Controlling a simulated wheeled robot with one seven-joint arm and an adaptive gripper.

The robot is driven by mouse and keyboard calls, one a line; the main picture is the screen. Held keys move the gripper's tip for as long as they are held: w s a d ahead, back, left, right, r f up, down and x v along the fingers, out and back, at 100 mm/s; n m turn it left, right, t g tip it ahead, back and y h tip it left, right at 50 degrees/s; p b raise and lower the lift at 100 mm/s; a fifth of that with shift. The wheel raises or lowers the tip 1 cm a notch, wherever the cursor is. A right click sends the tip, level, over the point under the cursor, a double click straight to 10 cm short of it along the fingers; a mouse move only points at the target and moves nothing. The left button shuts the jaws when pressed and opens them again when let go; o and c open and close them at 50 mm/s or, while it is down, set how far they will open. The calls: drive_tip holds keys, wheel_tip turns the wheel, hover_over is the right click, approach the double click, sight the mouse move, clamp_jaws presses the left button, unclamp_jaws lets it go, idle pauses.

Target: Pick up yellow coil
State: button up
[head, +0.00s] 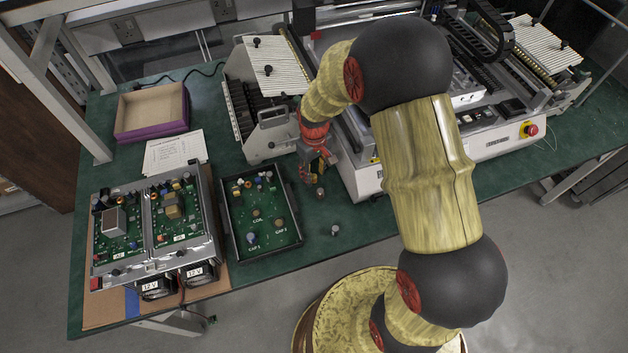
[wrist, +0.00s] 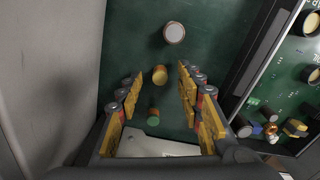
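A small yellow-orange cylinder, which looks like the yellow coil (wrist: 160,75), stands on the green table in the wrist view. It appears between the fingertips of my gripper (wrist: 159,82), with space on both sides. My gripper is open and empty, pointing down. In the head view my gripper (head: 318,165) is above the table, right of the black tray. A small part (head: 320,192) just below it there may be the coil, but its colour is unclear.
A pale-topped cylinder (wrist: 174,32) stands beyond the fingertips; it also shows in the head view (head: 335,230). A black tray (head: 297,222) with a green board is on the left. A white machine (head: 365,180) stands close on the right. A purple box (head: 152,135) is farther back.

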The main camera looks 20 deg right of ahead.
drive_tip(key=shift+f, duration=0.5)
drive_tip(key=shift+r, duration=0.1)
drive_tip(key=shift+c, duration=0.9)
drive_tip(key=c, duration=0.8)
